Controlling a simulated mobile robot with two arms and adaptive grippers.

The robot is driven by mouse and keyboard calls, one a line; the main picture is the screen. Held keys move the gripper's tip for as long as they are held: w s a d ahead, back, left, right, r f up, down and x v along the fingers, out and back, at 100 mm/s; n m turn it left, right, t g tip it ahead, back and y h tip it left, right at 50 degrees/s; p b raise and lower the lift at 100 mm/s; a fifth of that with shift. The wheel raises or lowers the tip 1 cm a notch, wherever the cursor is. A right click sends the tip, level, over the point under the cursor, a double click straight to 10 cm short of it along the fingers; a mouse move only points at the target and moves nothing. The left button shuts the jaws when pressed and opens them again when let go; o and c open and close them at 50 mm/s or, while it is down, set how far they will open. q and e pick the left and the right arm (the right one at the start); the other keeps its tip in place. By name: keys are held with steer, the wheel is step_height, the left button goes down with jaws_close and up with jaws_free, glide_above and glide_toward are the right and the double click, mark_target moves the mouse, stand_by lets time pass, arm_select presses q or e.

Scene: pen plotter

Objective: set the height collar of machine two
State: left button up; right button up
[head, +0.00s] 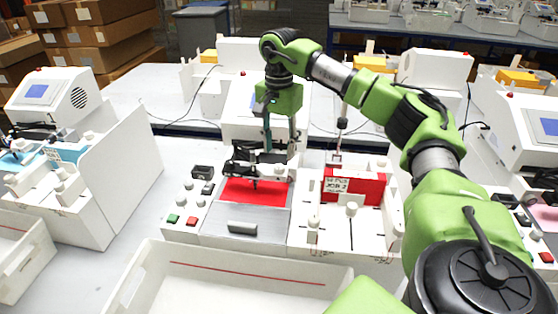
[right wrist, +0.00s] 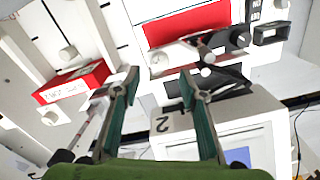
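Machine two (head: 245,222) stands in the middle of the head view, with a red sheet (head: 255,192) on its bed. The wrist view shows the numeral 2 on its white housing (right wrist: 240,112). Its black pen carriage (head: 262,158) lies behind the red sheet; it also shows in the right wrist view (right wrist: 222,78), with small pale round parts on it. I cannot tell which part is the height collar. My right gripper (head: 281,150) points down over the carriage. Its teal fingers (right wrist: 156,84) are apart, with nothing between them. My left gripper is not in view.
A red block with a job card (head: 335,186) stands on the white panel at right, among several white knobs. Green and red buttons (head: 182,219) are at the machine's left. An empty white bin (head: 240,275) is in front. Similar machines stand left (head: 110,190) and right.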

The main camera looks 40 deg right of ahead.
mark_target(279, 167)
step_height(279, 167, down, 6)
steer(key=shift+r+p, duration=0.15)
steer(key=shift+p, duration=0.4)
jaws_close()
